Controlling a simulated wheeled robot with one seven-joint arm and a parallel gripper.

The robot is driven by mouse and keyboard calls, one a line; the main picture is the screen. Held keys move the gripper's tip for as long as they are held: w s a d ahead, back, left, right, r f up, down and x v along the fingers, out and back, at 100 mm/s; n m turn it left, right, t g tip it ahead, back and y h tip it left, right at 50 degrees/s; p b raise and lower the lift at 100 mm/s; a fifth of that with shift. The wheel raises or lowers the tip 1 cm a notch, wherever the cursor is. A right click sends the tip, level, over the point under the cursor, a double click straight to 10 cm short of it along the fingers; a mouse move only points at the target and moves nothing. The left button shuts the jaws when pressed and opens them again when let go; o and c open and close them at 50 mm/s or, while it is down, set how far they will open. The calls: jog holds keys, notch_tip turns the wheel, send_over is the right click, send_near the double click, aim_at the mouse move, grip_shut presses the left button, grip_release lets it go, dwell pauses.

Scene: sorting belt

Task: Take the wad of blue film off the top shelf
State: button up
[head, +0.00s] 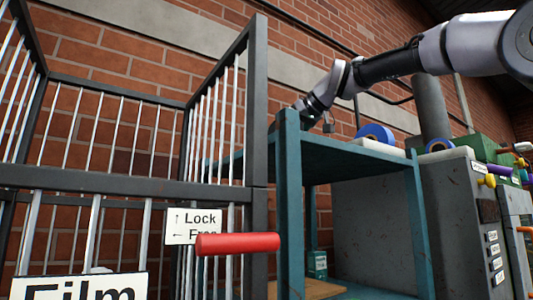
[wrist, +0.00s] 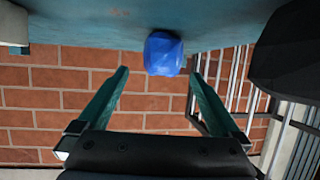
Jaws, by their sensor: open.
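The wad of blue film (wrist: 163,53) shows in the wrist view as a crumpled blue lump against the teal top shelf (wrist: 110,22), near its edge. My gripper (wrist: 158,74) is open, with one finger on each side of the picture. The wad lies just beyond the fingertips, roughly centred between them, and I cannot tell any contact. In the head view the top shelf (head: 345,157) is a teal board on posts. My arm reaches down to its far left corner, where the front post hides the gripper. The wad does not show in the head view.
A barred cage (head: 120,180) with a red handle (head: 237,243) stands left of the shelf. Its bars also show at the right of the wrist view (wrist: 232,75). A grey cabinet (head: 375,210) and a blue roll (head: 376,132) are to the right. A brick wall is behind.

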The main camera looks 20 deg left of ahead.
jog(key=x, duration=0.5)
jog(key=shift+a+f, duration=0.3)
jog(key=shift+f, duration=0.15)
jog(key=c, duration=1.4)
